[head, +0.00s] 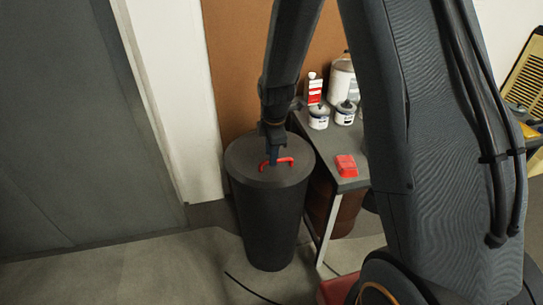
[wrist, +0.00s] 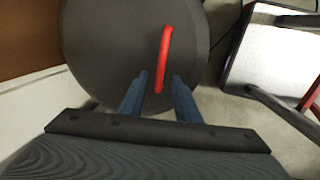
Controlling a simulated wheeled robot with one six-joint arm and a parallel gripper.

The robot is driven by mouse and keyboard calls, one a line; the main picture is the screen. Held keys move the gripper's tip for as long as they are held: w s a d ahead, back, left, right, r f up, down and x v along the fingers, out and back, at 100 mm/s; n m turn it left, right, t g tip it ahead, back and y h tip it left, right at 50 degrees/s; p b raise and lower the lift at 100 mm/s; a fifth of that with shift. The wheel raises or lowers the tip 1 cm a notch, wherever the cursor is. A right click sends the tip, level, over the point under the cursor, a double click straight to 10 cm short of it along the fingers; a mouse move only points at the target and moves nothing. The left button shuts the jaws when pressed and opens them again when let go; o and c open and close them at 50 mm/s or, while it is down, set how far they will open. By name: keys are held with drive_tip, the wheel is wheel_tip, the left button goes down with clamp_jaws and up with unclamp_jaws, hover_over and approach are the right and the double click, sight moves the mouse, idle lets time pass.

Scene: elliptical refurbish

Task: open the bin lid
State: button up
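The bin (head: 268,225) is a dark tapered cylinder standing on the floor by the wall. Its round dark lid (head: 245,160) is on top and looks closed, with a red bar handle (head: 286,161) across it. In the wrist view the lid (wrist: 110,45) fills the upper middle and the red handle (wrist: 165,45) runs nearly upright. My gripper (head: 273,160) is above the lid at the handle. In the wrist view my gripper (wrist: 160,75) has its two blue fingers apart, one on each side of the handle's near end, with gaps visible. Contact with the lid cannot be told.
A table (head: 335,179) stands close to the bin's right, bearing a red item (head: 346,165), white jars (head: 319,116) and a red-and-white bottle (head: 314,90). A brown panel (head: 232,70) and white wall are behind the bin.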

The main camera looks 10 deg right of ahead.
drive_tip(key=shift+w+f, duration=0.2)
drive_tip(key=shift+f, duration=0.7)
clamp_jaws()
